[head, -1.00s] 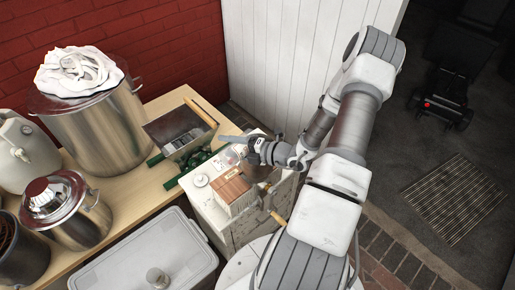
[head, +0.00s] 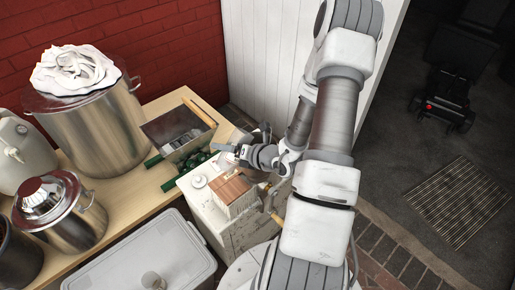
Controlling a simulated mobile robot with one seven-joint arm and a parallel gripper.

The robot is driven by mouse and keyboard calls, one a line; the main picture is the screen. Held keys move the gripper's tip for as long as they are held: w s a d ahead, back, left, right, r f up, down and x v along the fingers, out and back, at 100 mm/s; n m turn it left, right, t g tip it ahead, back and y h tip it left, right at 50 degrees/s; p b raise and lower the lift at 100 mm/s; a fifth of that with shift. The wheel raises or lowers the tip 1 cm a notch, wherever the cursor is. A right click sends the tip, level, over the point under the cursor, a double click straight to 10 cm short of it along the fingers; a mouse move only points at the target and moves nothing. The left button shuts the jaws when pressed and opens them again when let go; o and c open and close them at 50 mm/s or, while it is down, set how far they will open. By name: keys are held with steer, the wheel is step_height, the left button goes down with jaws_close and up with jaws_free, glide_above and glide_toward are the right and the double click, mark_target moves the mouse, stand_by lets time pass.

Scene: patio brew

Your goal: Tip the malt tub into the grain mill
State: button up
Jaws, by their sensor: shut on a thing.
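The grain mill (head: 177,128), an open dark metal hopper on a green frame, stands at the right end of the wooden bench. My gripper (head: 231,154) is just right of and below the mill in the picture, over the white cabinet. It is shut on a small pale, partly see-through thing (head: 227,161), which looks like the malt tub. My gripper and wrist hide much of it, so its tilt and contents cannot be told. A narrow grey part sticks out from my gripper towards the mill.
A worn white cabinet (head: 240,233) bears a wooden-topped box (head: 233,189) below my gripper. A steel pot with a cloth (head: 95,132), a smaller lidded pot (head: 65,225) and a jug (head: 22,153) crowd the bench. A lidded bin (head: 145,258) stands in front. A white wall is behind.

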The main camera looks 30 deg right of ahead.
steer(key=n+h+b, duration=0.1)
steer(key=b, duration=0.1)
steer(key=a+f+n+h+b, duration=0.1)
steer(key=b, duration=0.1)
steer(key=n+b, duration=0.1)
steer(key=b, duration=0.2)
steer(key=shift+s+a+f+h, duration=0.1)
steer(key=shift+a+f+h, duration=0.05)
steer(key=shift+f+h, duration=0.2)
step_height(320, 180, down, 7)
steer(key=a+n+t+h+b, duration=0.1)
steer(key=n+h+b, duration=0.1)
steer(key=shift+n, duration=0.4)
steer(key=shift+s, duration=0.1)
